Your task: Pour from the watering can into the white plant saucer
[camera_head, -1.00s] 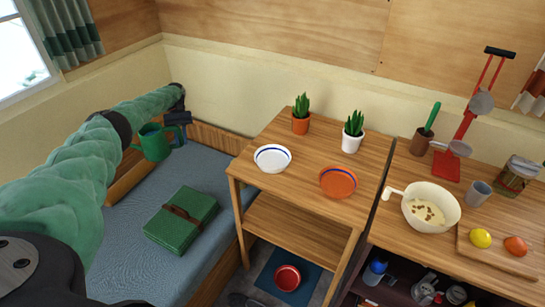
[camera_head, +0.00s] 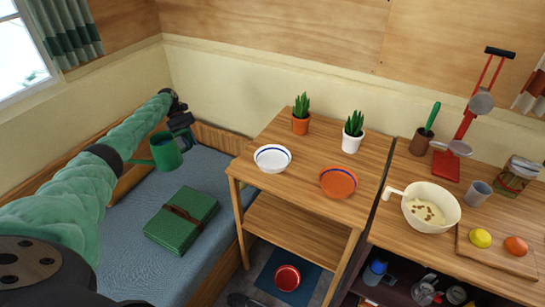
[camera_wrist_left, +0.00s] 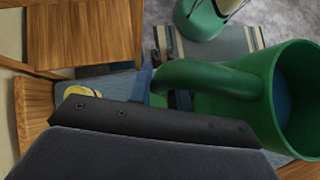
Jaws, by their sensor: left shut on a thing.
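The green watering can (camera_head: 168,152) hangs above the bed, left of the small table, with its spout toward the left in the head view. My left gripper (camera_head: 184,134) is shut on its handle; in the wrist view the handle (camera_wrist_left: 205,78) and the open-topped can body (camera_wrist_left: 262,98) show beside the gripper (camera_wrist_left: 170,92). The white plant saucer (camera_head: 272,160), with a blue ring, lies on the small table, right of the can and apart from it. The can's contents are not clear. My right gripper is not in view.
An orange saucer (camera_head: 338,183) lies beside the white one. Potted plants, one orange (camera_head: 300,124) and one white (camera_head: 351,142), stand behind. A green case (camera_head: 182,220) lies on the bed. A counter (camera_head: 400,225) with a cream pot (camera_head: 422,216) stands at right.

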